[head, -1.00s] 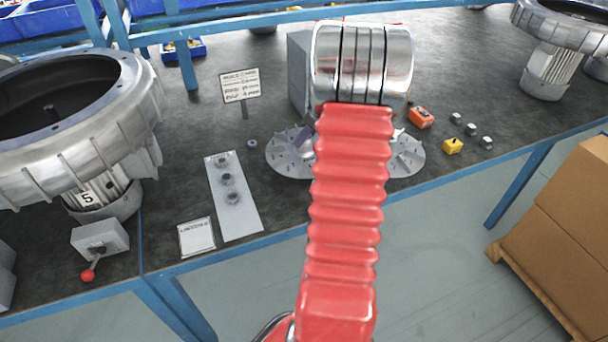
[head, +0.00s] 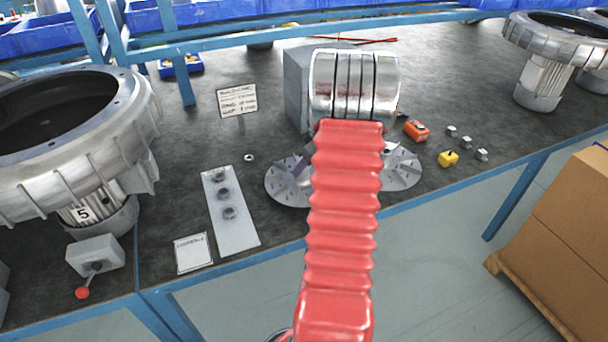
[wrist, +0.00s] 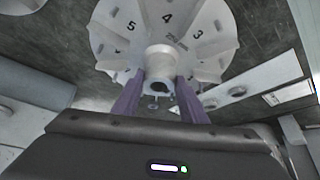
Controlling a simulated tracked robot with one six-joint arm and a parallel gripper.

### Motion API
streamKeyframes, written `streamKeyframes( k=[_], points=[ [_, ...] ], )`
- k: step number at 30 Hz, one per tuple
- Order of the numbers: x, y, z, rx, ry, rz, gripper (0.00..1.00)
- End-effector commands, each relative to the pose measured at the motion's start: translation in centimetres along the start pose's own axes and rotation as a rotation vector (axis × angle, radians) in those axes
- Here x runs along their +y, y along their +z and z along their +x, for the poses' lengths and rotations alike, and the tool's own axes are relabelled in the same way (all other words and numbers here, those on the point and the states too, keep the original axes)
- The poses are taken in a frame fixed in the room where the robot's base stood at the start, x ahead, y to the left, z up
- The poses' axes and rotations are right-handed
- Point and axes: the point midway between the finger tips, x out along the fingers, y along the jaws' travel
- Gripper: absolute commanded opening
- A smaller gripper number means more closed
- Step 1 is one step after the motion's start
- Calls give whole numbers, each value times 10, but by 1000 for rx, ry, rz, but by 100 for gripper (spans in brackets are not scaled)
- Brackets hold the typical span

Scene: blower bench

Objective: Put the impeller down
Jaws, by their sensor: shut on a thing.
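The impeller is a pale grey finned disc; its left part (head: 284,188) shows beside my red arm in the head view, and the arm hides its middle.
At left are a plate with round parts (head: 230,215), a sign (head: 237,100) and blower housing 5 (head: 70,150).

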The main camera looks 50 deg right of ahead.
Motion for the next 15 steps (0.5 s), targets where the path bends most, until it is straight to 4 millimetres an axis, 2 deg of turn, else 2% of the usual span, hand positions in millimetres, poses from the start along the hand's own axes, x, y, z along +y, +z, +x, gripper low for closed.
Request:
streamKeyframes(
  k=[9,15],
  points=[
    [0,15,27,0,0,1,8],
    [1,18,32,1,2,1,8]
  ],
)
